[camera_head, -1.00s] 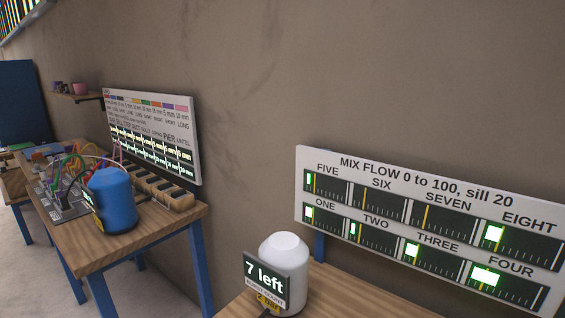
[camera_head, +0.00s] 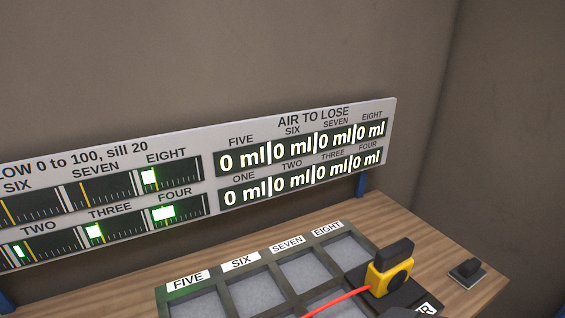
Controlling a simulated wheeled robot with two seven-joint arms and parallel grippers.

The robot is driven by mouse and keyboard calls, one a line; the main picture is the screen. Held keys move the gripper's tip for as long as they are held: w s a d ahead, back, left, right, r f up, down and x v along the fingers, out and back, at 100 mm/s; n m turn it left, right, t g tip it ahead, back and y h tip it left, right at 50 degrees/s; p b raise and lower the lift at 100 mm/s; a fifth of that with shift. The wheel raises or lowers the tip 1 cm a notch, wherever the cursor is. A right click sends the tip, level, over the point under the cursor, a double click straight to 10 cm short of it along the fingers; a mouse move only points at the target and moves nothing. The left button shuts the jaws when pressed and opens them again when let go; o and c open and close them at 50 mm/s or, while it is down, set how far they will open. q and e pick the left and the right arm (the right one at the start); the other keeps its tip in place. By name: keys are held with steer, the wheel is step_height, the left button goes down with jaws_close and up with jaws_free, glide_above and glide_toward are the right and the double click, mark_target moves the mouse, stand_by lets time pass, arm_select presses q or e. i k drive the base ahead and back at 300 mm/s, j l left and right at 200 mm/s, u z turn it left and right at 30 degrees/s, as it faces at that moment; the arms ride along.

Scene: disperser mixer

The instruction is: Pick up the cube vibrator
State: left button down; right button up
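A yellow device with a black handle on top and a dark round face, which looks like the cube vibrator (camera_head: 391,272), sits at the right end of the dark mould tray (camera_head: 262,262). It rests on a black pad (camera_head: 425,302) that carries a white letter label, partly cut off by the bottom edge. A red cable (camera_head: 338,301) runs from its lower left side toward the bottom of the picture.
The tray's compartments, labelled FIVE to EIGHT in the visible row, hold grey material. A small black switch-like block (camera_head: 467,270) lies on the wooden table (camera_head: 402,218) at right. A long display board (camera_head: 210,186) stands behind, before the wall. The table's back right is clear.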

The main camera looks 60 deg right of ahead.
mark_target(388, 274)
steer(key=k+z, duration=0.15)
steer(key=z, duration=2.3)
